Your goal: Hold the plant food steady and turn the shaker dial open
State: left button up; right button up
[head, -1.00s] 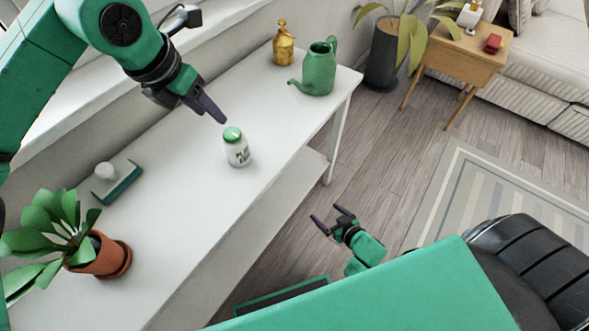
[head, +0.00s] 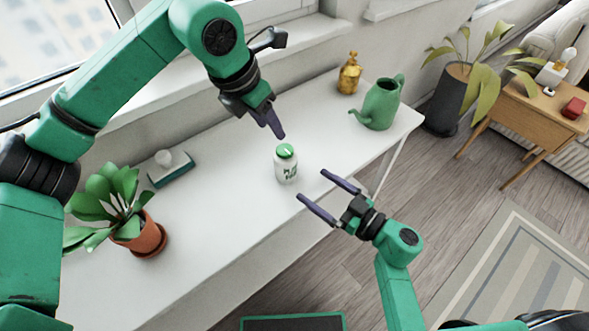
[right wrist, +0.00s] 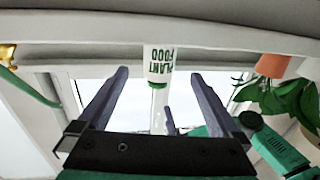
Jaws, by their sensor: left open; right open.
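The plant food (head: 286,168) is a small white jar with green lettering and a green lid (head: 286,151), upright on the white table. In the right wrist view the plant food (right wrist: 161,65) appears upside down, beyond and between the fingers. My left gripper (head: 274,130) is just above and behind the jar, pointing down; its fingers overlap in the head view, and no contact shows. My right gripper (head: 320,196) is open and empty, to the right of the jar and apart from it, fingers pointing toward it. It also shows in the right wrist view (right wrist: 158,88).
On the white table (head: 225,215) stand a potted plant (head: 140,235) and a tissue box (head: 171,169) to the left. A green watering can (head: 380,104) and a brass bottle (head: 349,75) stand at the far right. The surface around the jar is clear.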

aim_at(285, 152)
jog(key=x, duration=0.9)
jog(key=shift+w+a, duration=0.2)
jog(key=c, duration=1.2)
pick_arm(q)
jog(key=shift+o, duration=0.9)
pick_arm(e)
jog(key=shift+c, duration=1.4)
pick_arm(q)
jog(key=o, duration=0.3)
jog(key=shift+s+d+f, duration=0.1)
jog(key=shift+d+f, duration=0.05)
pick_arm(e)
jog(key=shift+d, duration=0.1)
pick_arm(q)
jog(key=s+d+f+m+g+h, duration=0.3)
jog(key=s+d+m+h, duration=0.25)
jog(key=d+h, duration=0.45)
jog(key=w+a+f+n+t+h, duration=0.1)
jog(key=w+a+f+n+t, duration=0.45)
jog(key=a+t, duration=0.55)
jog(key=shift+m, duration=0.6)
jog(key=x, duration=0.2)
jog(key=f+x, duration=0.1)
jog(key=x, duration=0.5)
jog(key=shift+a+f, duration=0.15)
jog(key=shift+f, duration=0.2)
grip_shut()
